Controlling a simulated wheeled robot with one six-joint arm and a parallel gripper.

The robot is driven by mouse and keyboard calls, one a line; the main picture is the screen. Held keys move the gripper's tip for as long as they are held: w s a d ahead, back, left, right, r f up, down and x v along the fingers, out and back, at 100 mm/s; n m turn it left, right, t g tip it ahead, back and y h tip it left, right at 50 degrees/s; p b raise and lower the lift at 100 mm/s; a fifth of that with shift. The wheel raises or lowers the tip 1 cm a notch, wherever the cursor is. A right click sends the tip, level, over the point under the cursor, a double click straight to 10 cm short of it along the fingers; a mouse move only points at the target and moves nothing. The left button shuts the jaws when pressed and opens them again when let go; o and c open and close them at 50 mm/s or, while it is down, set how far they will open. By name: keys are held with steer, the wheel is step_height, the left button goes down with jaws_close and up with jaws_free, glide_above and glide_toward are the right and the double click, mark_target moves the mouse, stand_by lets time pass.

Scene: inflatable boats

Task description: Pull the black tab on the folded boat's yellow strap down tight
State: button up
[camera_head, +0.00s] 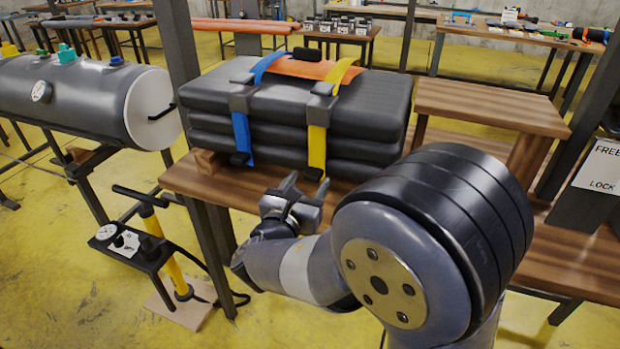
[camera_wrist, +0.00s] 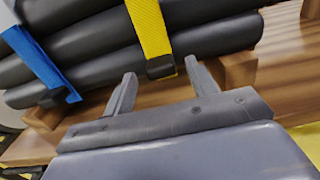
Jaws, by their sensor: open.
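The folded boat (camera_head: 385,100) is a stack of dark grey tubes on a wooden bench. Its yellow strap (camera_head: 317,147) runs over the top and down the front through a grey buckle (camera_head: 321,102). The black tab (camera_head: 314,174) hangs at the strap's lower end, near the bottom of the stack. In the wrist view the yellow strap (camera_wrist: 149,28) ends in the black tab (camera_wrist: 161,67), just beyond the fingertips. My gripper (camera_head: 302,184) is open and empty, in front of and below the tab; its fingers (camera_wrist: 160,80) point toward the strap, apart from it.
A blue strap (camera_head: 241,137) with its own black tab (camera_head: 240,159) hangs to the left. Wooden blocks (camera_wrist: 238,70) support the boat. A wooden step (camera_head: 490,105) stands at right, and a yellow pump (camera_head: 170,245) on the floor at left.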

mark_target(314, 174)
steer(key=v, duration=0.8)
steer(key=shift+s, duration=0.2)
steer(key=shift+w, duration=0.1)
steer(key=x, duration=0.7)
steer(key=r+x, duration=0.1)
steer(key=x, duration=0.3)
steer(key=shift+r+p, duration=0.35)
steer(key=shift+p, duration=0.15)
